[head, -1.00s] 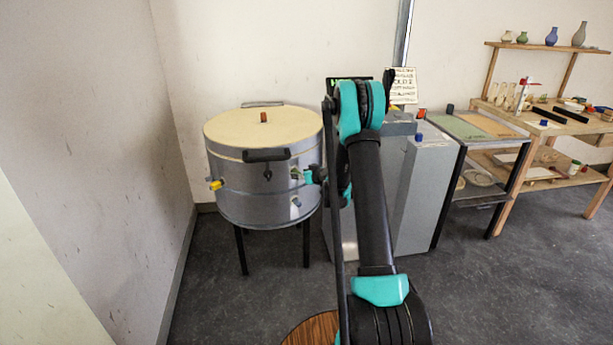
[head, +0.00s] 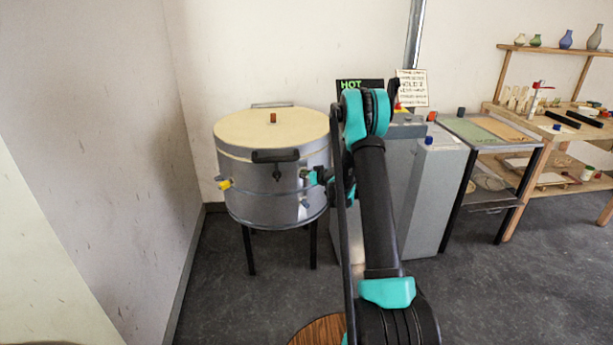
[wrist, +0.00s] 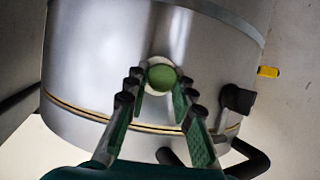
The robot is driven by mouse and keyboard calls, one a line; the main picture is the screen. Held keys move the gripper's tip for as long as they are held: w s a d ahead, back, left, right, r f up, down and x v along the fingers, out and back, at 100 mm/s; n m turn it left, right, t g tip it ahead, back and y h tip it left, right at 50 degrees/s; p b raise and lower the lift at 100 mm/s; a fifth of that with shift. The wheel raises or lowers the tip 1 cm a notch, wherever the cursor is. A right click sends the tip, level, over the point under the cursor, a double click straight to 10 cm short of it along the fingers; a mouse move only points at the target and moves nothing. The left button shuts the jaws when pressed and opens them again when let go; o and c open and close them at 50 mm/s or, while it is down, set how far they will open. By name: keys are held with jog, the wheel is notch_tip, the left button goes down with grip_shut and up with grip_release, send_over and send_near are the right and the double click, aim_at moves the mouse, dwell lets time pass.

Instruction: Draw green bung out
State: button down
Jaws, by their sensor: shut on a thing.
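The green bung (wrist: 161,77) shows in the wrist view as a round green end face against a pale ring on the metal wall of the round kiln (wrist: 95,65). My gripper (wrist: 161,84) has its fingertips closed on either side of the bung. I cannot tell how deep the bung sits in the wall. In the head view the kiln (head: 262,195) stands on dark legs at left, and my gripper (head: 314,178) is at its right side, partly hidden by my arm.
A yellow plug (head: 224,184) sticks out of the kiln's left side. A black handle (head: 275,156) is at the lid's front. A grey cabinet (head: 432,190) stands close on the right, with a work table (head: 490,135) beyond. The floor in front is open.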

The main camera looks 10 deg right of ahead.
jog(key=c, duration=1.9)
grip_release()
grip_shut()
jog(key=shift+s+d, duration=0.3)
jog(key=shift+s, duration=0.4)
jog(key=s+d, duration=0.3)
jog(key=s, duration=0.5)
jog(key=shift+s+d, duration=0.3)
jog(key=shift+s, duration=0.1)
